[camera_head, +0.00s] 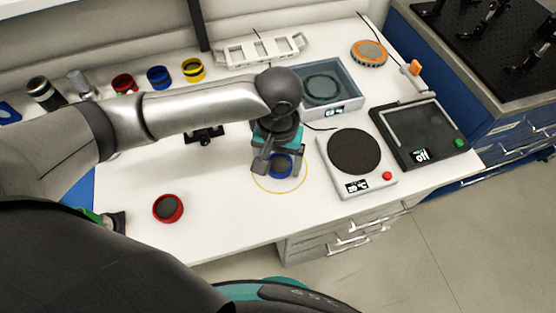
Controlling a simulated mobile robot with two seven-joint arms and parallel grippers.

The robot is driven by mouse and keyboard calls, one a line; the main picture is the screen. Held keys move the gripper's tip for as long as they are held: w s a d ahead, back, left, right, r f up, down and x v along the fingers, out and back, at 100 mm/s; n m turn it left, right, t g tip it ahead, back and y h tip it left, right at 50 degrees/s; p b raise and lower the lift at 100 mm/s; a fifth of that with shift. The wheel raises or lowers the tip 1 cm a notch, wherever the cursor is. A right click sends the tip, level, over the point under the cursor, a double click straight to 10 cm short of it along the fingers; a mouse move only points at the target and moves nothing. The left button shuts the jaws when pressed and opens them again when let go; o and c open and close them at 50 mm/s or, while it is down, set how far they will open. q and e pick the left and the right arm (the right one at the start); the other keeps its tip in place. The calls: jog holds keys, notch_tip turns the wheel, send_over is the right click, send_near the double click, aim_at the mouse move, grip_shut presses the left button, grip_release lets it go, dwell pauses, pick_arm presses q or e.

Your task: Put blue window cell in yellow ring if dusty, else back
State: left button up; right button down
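The blue window cell (281,172) is a small blue-rimmed disc with a dark centre. It is inside the thin yellow ring (267,190) marked on the white bench top. My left gripper (279,171) is above the ring, pointing down, with one finger on each side of the cell. The fingers look spread, with small gaps beside the rim. I cannot tell whether the cell rests on the bench, nor see dust on its window.
A red-rimmed cell (168,208) lies at the front left. A hotplate (385,184) and a dark panel reading "off" (440,150) stand on the right. Behind are a basin (352,104), a white rack (262,50), an orange disc (369,53) and red, blue and yellow containers (159,77).

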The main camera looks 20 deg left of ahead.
aim_at(278, 169)
pick_arm(q)
jog(key=shift+o, duration=1)
notch_tip(278, 169, up, 12)
jog(key=p, duration=0.3)
jog(key=shift+r, duration=0.2)
